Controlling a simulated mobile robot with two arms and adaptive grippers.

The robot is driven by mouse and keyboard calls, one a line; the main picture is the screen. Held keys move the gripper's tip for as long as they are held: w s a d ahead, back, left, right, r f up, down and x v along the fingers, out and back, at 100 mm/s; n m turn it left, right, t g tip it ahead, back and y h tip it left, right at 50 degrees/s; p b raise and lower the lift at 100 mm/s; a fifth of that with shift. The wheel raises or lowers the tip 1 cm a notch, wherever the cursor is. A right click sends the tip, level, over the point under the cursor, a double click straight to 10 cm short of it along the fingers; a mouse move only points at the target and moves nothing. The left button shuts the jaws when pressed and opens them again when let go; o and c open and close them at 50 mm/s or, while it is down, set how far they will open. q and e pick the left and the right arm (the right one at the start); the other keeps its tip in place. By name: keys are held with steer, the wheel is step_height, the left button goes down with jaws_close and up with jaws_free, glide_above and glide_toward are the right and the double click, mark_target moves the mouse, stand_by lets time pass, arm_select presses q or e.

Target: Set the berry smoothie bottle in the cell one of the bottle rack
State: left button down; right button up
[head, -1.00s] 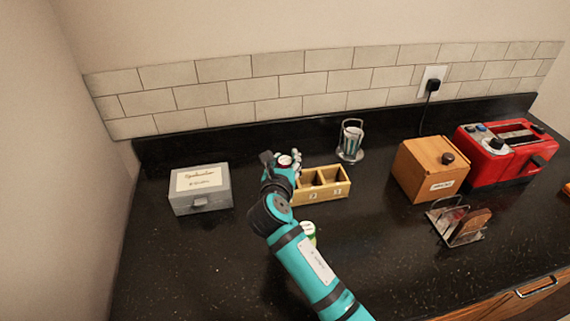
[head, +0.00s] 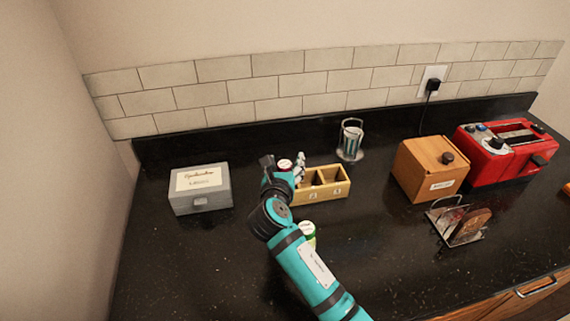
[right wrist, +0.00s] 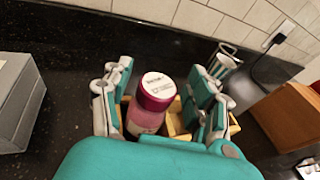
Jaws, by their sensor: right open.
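The berry smoothie bottle, pink with a dark red cap and white lid label, stands upright between the fingers in the right wrist view (right wrist: 148,112); its cap (head: 285,164) shows in the head view. The tan wooden bottle rack (head: 322,197) has its cells 2 and 3 visible and empty. The bottle appears to be at the rack's left end cell, with its base hidden. My right gripper (head: 283,162) is open around the bottle, with gaps beside it in the right wrist view (right wrist: 160,95). My left gripper is out of view.
A green and white item (head: 307,231) stands partly behind my right arm. A grey box (head: 201,196) is left of the rack. A wire-handled utensil holder (head: 350,142), wooden box (head: 430,170), red toaster (head: 505,155) and toast rack (head: 460,225) are to the right.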

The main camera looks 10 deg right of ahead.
steer(key=b+v, duration=0.1)
steer(key=v, duration=1)
steer(key=shift+s+a, duration=0.25)
steer(key=shift+s, duration=0.1)
steer(key=shift+r, duration=0.1)
